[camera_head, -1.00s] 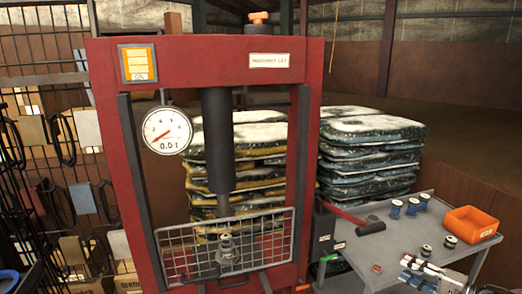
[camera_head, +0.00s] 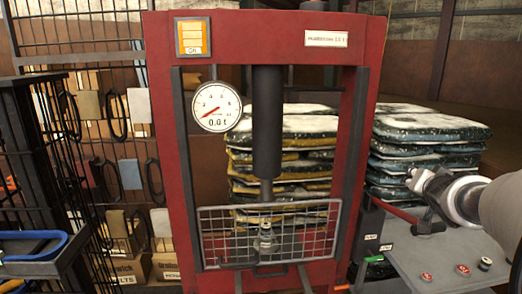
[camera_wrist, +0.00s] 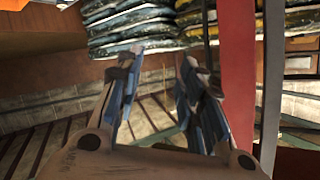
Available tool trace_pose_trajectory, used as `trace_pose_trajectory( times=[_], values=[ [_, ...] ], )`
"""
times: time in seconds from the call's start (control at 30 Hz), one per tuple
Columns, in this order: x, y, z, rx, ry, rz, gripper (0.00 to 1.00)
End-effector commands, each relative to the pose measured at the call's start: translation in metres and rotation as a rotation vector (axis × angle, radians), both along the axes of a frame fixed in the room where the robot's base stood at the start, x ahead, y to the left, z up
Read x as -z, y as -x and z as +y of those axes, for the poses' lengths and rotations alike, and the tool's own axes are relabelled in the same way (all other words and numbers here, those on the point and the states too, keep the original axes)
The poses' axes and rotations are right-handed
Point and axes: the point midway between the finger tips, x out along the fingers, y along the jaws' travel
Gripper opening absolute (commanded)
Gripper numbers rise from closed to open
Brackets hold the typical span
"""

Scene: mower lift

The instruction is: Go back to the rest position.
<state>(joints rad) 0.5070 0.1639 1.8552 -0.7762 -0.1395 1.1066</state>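My gripper (camera_wrist: 158,68) shows in the wrist view with its two blue-padded fingers spread apart and nothing between them. In the head view my pale arm reaches in from the right edge, in front of the stacked sacks and the grey cart. I cannot make out the fingers there. Beyond the gripper, the wrist view shows stacked sacks (camera_wrist: 130,22) and a red post (camera_wrist: 236,60).
A red press (camera_head: 165,150) with a wire guard (camera_head: 222,236) and a dial gauge (camera_head: 215,108) reading 0.0 t stands in the middle. A grey cart (camera_head: 420,262) is at right. A dark shelf with a blue-rimmed tray (camera_head: 30,250) is at left.

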Motion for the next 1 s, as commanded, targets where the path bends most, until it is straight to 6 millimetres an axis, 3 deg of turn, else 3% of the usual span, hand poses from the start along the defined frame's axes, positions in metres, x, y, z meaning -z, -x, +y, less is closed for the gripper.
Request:
trace_pose_trajectory(
  times=[0.03,0.17,0.3,0.5,0.6,0.7,0.8,1.0],
  values=[
    [0.001,0.021,0.028,0.0,0.027,0.051,0.35],
    [0.022,0.086,0.089,-0.026,0.077,0.235,0.35],
    [0.062,0.163,0.153,-0.128,0.098,0.441,0.35],
    [0.125,0.269,0.231,-0.367,0.107,0.686,0.35],
    [0.149,0.311,0.258,-0.484,0.11,0.77,0.35],
    [0.166,0.34,0.276,-0.575,0.111,0.823,0.35],
    [0.174,0.355,0.285,-0.624,0.112,0.852,0.35],
    [0.176,0.359,0.288,-0.639,0.112,0.862,0.35]
  ],
)
